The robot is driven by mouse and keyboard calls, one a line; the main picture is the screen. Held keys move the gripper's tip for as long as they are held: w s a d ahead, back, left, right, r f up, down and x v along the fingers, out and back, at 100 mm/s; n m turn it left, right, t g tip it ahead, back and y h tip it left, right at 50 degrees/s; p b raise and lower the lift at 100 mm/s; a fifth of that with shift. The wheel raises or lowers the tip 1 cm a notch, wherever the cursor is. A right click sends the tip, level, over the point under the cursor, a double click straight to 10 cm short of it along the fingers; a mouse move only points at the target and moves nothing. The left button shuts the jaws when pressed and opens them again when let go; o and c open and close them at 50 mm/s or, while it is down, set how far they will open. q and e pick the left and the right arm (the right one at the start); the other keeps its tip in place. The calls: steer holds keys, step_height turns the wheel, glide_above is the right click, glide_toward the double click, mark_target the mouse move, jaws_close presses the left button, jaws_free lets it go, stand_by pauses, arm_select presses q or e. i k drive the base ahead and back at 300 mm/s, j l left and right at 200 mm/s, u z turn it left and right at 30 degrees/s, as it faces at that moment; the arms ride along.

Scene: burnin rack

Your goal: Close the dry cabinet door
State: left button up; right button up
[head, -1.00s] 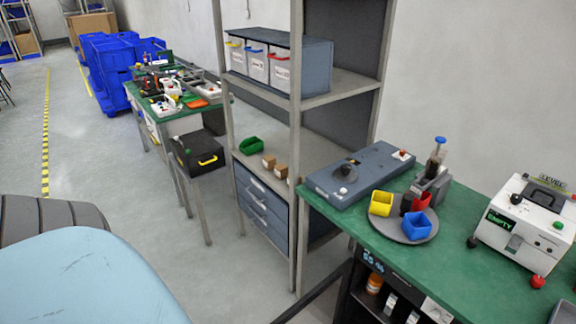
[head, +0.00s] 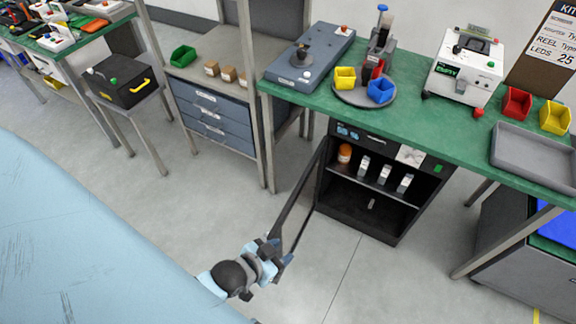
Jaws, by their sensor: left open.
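The black dry cabinet (head: 372,222) stands under the green bench, its front open. Inside, a shelf holds an orange-lidded jar (head: 344,153) and several white-labelled packs (head: 383,175). Its dark door (head: 301,199) is swung wide out from the left side of the opening and shows nearly edge-on. My left gripper (head: 279,257) is open at the lower, near end of the door. I cannot tell whether its fingers touch the door. My right gripper is not in view.
The green bench (head: 425,138) above carries a round tray with yellow and blue bins, a white tester (head: 467,65) and a grey tray (head: 533,158). A shelf rack (head: 263,130) stands left of the door. The floor before the cabinet (head: 345,275) is clear.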

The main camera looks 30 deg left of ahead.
mark_target(294, 214)
steer(key=k+j, duration=0.15)
steer(key=j, duration=0.2)
steer(key=k+j+z, duration=0.15)
steer(key=j, duration=0.2)
steer(key=k+j, duration=0.15)
steer(key=j, duration=0.15)
steer(key=j+z, duration=0.1)
steer(key=j, duration=0.45)
steer(key=k+j+z, duration=0.1)
steer(key=j, duration=0.45)
steer(key=k+j+u, duration=0.15)
steer(key=j, duration=0.55)
steer(key=j+u, duration=0.2)
steer(key=j, duration=0.55)
